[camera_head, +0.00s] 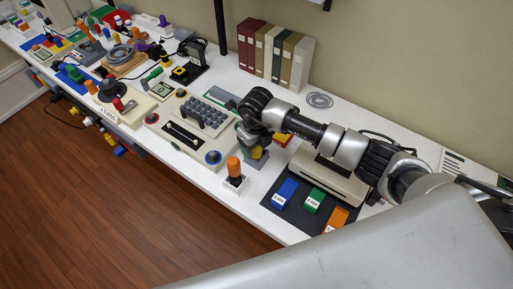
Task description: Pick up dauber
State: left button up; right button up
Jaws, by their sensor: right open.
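An upright piece with an orange cap (233,166) stands in a small white holder near the table's front edge. It may be the dauber; the view is too small to be sure. My right gripper (256,158) points down just behind and to the right of it, apart from it. The gripper is open. A small yellow patch shows between or just beyond its fingers, and I cannot tell what it belongs to. My left gripper is not in view.
A beige keypad console (180,135) lies left of the gripper. Blue (285,192), green (314,201) and orange (337,218) blocks lie on a dark mat to the right, before a beige machine (328,180). Binders (273,55) stand at the wall. Clutter fills the far left.

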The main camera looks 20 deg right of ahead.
jog(key=shift+f, duration=0.4)
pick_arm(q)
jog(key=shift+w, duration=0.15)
pick_arm(e)
jog(key=shift+c, duration=0.5)
jog(key=shift+c, duration=1.1)
jog(key=c, duration=0.7)
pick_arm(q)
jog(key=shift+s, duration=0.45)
